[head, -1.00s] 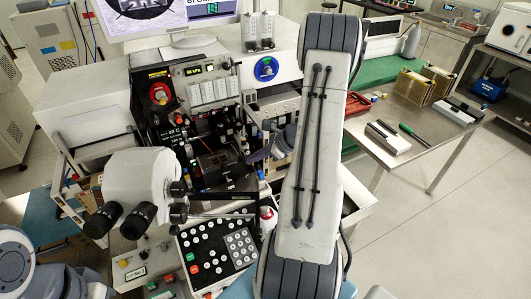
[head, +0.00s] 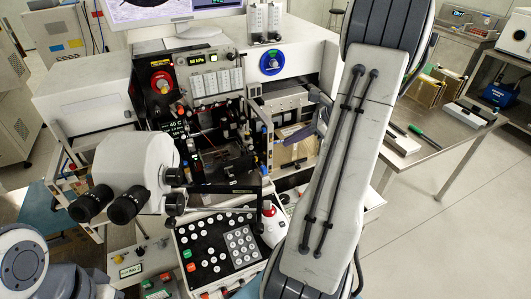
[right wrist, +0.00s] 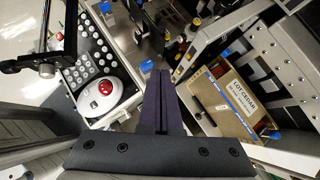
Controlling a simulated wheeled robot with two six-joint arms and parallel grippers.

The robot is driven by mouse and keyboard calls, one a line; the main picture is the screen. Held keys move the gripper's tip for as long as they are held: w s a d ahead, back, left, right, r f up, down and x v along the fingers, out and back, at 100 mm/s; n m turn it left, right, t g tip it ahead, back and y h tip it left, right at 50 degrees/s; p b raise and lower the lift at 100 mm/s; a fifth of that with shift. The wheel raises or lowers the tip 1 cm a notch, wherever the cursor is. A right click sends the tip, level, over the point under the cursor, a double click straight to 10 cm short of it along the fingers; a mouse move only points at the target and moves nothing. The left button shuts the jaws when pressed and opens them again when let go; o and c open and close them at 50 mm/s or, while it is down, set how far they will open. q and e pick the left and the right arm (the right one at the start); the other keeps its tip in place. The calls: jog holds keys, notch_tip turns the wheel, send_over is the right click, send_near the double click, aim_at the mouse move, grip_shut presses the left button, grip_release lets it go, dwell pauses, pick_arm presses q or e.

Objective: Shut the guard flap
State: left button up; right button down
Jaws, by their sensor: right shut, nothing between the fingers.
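The fingers (right wrist: 158,76) show a gap to the panel in the wrist view. My left gripper is out of view.
The microscope head (head: 135,165) stands at the bay's front left. A steel side table (head: 425,158) holds tools at the right. The bay's interior is crowded.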

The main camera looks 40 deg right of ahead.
jog(key=p, duration=0.4)
send_near(245, 155)
jog(key=x, duration=0.4)
jog(key=shift+f, duration=0.4)
jog(key=shift+w+a+f, duration=0.1)
jog(key=shift+w+a, duration=0.15)
jog(key=shift+w, duration=0.25)
jog(key=shift+w+a+b, duration=0.1)
jog(key=shift+w+b, duration=0.2)
jog(key=shift+w, duration=0.45)
jog(key=shift+r, duration=0.2)
